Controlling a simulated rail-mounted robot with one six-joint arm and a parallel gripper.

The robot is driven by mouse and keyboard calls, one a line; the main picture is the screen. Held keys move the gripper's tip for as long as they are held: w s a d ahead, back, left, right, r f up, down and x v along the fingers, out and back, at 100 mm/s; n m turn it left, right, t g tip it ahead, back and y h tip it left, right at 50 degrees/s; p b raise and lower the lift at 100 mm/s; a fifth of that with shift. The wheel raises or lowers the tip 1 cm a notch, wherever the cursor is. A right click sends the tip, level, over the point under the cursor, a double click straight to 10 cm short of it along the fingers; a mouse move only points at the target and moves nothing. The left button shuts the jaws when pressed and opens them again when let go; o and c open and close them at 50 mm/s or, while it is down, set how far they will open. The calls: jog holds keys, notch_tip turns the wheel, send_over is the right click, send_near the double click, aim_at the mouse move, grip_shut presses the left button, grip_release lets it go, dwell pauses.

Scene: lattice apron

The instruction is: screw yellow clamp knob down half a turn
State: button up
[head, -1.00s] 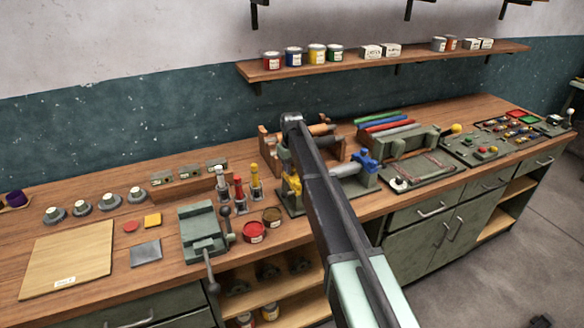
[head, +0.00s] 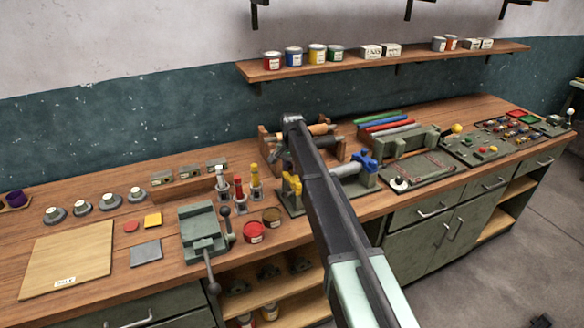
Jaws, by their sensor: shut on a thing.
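The yellow clamp (head: 292,187) stands on a dark base plate near the bench's front edge, just left of my long arm. Its yellow body shows in part, and my arm covers its right side. My gripper (head: 287,166) is mostly hidden by my arm and the dark wrist parts; it is down at the top of the yellow clamp, shut on the knob. The fingertips and the knob's turn angle cannot be made out. A blue clamp (head: 366,160) stands to the right of my arm, with a grey cylinder beside it.
A green vise (head: 201,232), a red tin (head: 254,232) and several upright coloured-top tools stand to the left. A wooden rack (head: 326,140) with rollers is close behind the clamp. Coloured rods (head: 385,122) lie to the right. The bench front by the wooden board (head: 70,255) is mostly clear.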

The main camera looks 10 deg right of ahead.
jog(key=m, duration=0.3)
jog(key=shift+m, duration=2.3)
jog(key=o, duration=0.9)
jog(key=shift+r, duration=0.1)
notch_tip(320, 180, up, 11)
jog(key=p, duration=1.1)
